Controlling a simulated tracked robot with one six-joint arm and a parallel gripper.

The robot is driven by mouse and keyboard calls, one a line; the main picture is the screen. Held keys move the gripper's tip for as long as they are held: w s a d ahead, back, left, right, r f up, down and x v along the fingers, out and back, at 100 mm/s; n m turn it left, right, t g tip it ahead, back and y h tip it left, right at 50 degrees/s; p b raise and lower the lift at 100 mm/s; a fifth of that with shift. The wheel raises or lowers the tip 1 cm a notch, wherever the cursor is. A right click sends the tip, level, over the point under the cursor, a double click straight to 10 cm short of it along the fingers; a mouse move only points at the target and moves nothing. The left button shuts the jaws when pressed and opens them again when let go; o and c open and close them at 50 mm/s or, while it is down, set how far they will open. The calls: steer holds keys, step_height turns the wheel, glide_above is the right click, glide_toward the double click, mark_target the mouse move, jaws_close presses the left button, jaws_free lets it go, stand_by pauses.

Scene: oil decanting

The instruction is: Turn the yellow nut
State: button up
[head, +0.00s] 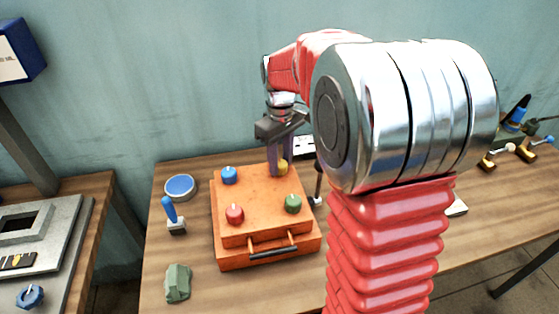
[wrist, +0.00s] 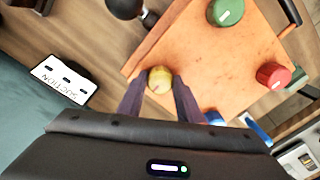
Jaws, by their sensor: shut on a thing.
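The yellow nut (head: 282,167) sits on the far right part of the top of an orange box (head: 262,204). In the wrist view the yellow nut (wrist: 160,80) is round with a pale mark on top, between the fingertips. My gripper (head: 279,170) reaches down from above with its purple fingers shut on the yellow nut; it also shows in the wrist view (wrist: 160,88). In the head view the fingers partly hide the nut.
Blue (head: 229,175), red (head: 235,214) and green (head: 293,203) knobs stand on the same box. A blue-handled tool (head: 172,213), a blue-topped round dish (head: 180,187) and a green lump (head: 177,283) lie to its left. A sign reading SUCTION (wrist: 63,79) is nearby.

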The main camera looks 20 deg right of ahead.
mark_target(280, 162)
steer(key=shift+w+r, duration=0.1)
steer(key=shift+w, duration=0.05)
stand_by(0.3)
steer(key=o, duration=1)
steer(key=shift+o, duration=0.2)
step_height(280, 162, up, 14)
steer(key=shift+f, duration=0.2)
